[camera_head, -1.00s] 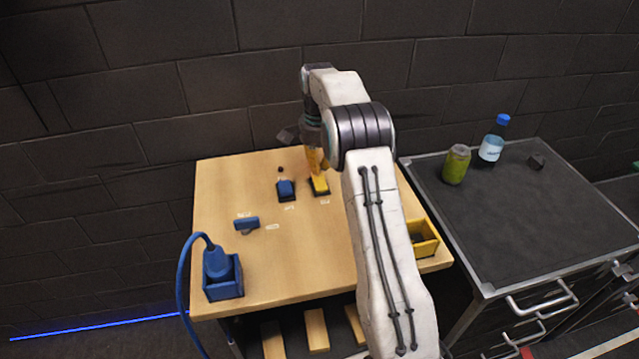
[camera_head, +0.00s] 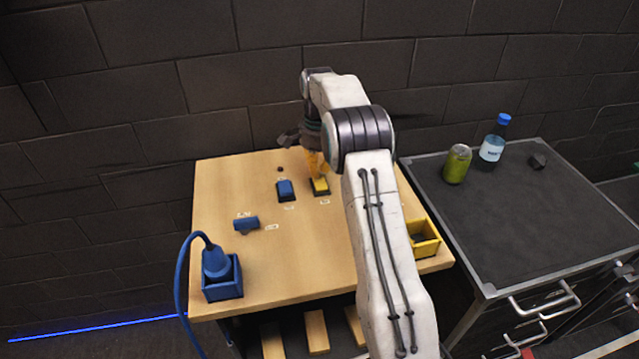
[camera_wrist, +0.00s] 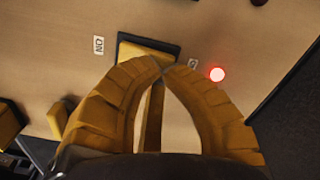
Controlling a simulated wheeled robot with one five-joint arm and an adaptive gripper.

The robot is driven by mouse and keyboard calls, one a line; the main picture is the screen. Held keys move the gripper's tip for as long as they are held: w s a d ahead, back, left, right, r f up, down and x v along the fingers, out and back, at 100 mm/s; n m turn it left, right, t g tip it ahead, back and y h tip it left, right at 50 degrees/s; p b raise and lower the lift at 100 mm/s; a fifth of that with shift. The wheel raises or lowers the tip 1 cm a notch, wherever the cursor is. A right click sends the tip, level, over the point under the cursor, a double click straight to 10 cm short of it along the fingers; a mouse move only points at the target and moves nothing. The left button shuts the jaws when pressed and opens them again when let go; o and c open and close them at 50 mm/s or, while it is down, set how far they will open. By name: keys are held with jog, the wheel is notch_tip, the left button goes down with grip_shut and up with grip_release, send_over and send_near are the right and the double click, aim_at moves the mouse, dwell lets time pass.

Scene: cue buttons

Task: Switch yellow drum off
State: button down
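My gripper (camera_wrist: 160,73) has its yellow fingertips together, with nothing seen gripped. In the wrist view its tips are beside or over a yellow switch piece (camera_wrist: 145,51) in a dark frame; I cannot tell if they touch. The same yellow piece shows in the head view (camera_head: 320,186), below my gripper. An ON label (camera_wrist: 98,44) is to its left and a partly hidden label (camera_wrist: 193,63) to its right. A red light (camera_wrist: 217,74) glows further right. Another yellow piece (camera_wrist: 57,119) stands at the left, hidden by my arm in the head view. I cannot tell which is the drum.
A blue switch (camera_head: 286,190) is left of the yellow one, and a blue drum-like piece (camera_head: 246,223) is further front left. A blue plug in a blue box (camera_head: 223,288) and a yellow bin (camera_head: 425,240) are near the front. A can and bottle stand on the right cabinet (camera_head: 530,215).

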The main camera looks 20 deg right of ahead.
jog(key=shift+f+b, duration=0.5)
jog(key=shift+f, duration=0.4)
dwell(0.4)
jog(key=shift+r, duration=0.1)
jog(key=shift+r+p, duration=3.5)
